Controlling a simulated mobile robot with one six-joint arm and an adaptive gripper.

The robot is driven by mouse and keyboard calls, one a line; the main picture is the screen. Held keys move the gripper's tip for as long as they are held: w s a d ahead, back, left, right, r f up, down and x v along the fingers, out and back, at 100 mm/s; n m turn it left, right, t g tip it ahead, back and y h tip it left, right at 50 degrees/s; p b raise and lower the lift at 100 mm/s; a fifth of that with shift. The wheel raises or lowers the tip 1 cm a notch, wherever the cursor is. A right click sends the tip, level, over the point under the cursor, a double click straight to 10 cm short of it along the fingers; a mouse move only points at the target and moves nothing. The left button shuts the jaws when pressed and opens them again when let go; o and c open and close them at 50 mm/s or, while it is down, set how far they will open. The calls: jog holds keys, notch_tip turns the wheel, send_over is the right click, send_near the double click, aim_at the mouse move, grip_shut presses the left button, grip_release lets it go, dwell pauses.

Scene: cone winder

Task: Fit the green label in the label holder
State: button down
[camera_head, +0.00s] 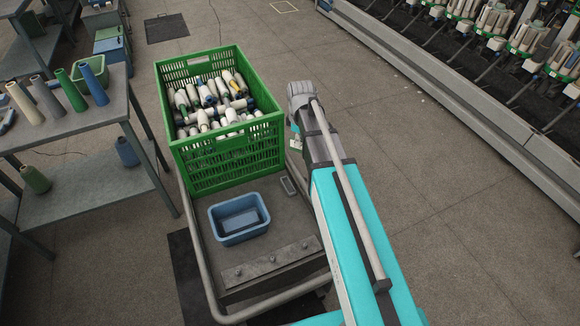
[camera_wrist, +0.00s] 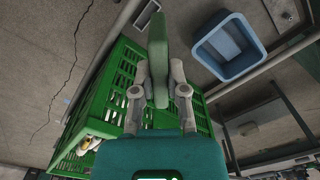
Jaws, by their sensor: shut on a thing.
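The green label (camera_wrist: 158,50) is a flat upright plate in the wrist view. My gripper (camera_wrist: 160,85) is shut on it, with one finger on each side. In the head view my gripper (camera_head: 296,137) is at the far end of the arm, to the right of the green crate, and is small and partly hidden by the arm. A small grey frame on the trolley, right of the crate, looks like the label holder (camera_head: 289,186). It also seems to show in the wrist view (camera_wrist: 145,14), partly behind the label. The label appears apart from it.
The green crate (camera_head: 235,165) full of bobbins stands at the back of the trolley. A blue tray (camera_head: 238,238) stands in front of it. A tubular rail (camera_head: 203,270) edges the trolley. A table (camera_head: 75,122) with cones is at left; the winding machine is at right.

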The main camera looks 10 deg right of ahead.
jog(key=shift+w+d, duration=0.1)
jog(key=shift+d, duration=0.05)
jog(key=shift+f, duration=0.1)
jog(key=shift+w+f+b, duration=0.15)
jog(key=shift+f+b, duration=0.4)
jog(key=shift+b, duration=0.15)
jog(key=w+a+f+m+b, duration=0.1)
jog(key=w+f+m+b, duration=0.2)
jog(key=f+b, duration=0.7)
jog(key=w+a+f+m+b, duration=0.2)
jog(key=f+m+b, duration=0.3)
jog(key=f+b, duration=0.6)
jog(key=shift+w+f+m, duration=0.15)
jog(key=shift+w+m, duration=0.15)
jog(key=shift+w, duration=0.5)
jog(key=shift+f+b, duration=1.85)
jog(key=shift+b, duration=0.1)
jog(key=shift+s+f+b, duration=0.1)
jog(key=shift+f+b, duration=1.25)
dwell(0.7)
